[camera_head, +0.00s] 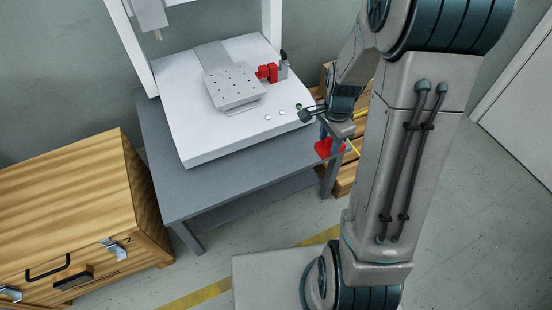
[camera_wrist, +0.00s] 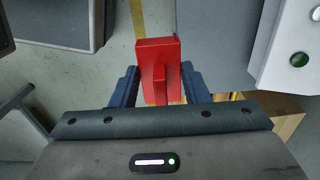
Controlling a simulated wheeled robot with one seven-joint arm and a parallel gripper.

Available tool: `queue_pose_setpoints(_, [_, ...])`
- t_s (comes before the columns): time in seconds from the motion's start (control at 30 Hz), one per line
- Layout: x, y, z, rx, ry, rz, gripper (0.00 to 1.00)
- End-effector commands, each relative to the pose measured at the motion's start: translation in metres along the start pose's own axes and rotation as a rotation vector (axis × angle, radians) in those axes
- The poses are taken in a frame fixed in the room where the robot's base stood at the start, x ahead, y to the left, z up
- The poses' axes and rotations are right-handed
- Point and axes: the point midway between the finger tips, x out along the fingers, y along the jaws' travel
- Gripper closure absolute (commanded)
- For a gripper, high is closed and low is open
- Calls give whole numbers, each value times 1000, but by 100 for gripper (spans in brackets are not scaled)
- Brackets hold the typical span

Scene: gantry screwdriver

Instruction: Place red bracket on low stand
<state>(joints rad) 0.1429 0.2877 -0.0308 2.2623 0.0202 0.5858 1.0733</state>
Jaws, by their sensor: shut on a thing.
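My gripper (camera_wrist: 160,84) is shut on the red bracket (camera_wrist: 157,52), which sits upright between its two blue-grey fingers in the wrist view. In the head view my gripper (camera_head: 328,132) points down, with the red bracket (camera_head: 323,148) at its tip, beside the right front edge of the grey table (camera_head: 240,171). The bracket is in the air, apart from the table. The arm partly covers the gripper and bracket in the head view. I cannot tell for sure which thing is the low stand.
A wooden crate (camera_head: 75,205) stands left. Wooden slats (camera_head: 345,178) lie behind my arm. Floor is free at right.

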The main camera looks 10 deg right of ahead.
Motion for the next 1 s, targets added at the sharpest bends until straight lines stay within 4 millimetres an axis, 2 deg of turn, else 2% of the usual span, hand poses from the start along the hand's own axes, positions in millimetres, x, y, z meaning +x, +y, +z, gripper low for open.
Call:
queue_pose_setpoints(0.03, [11,-10,6,-6,-1,1,82])
queue_pose_setpoints(0.2, [36,-47,22,-10,-1,1,82])
queue_pose_setpoints(0.43, [58,-84,39,-7,-1,1,82])
queue_pose_setpoints(0.67, [69,-92,43,-5,0,2,82])
queue_pose_setpoints(0.9, [102,-91,43,-5,-1,2,82])
queue_pose_setpoints(1.0, [102,-92,43,-5,0,0,82])
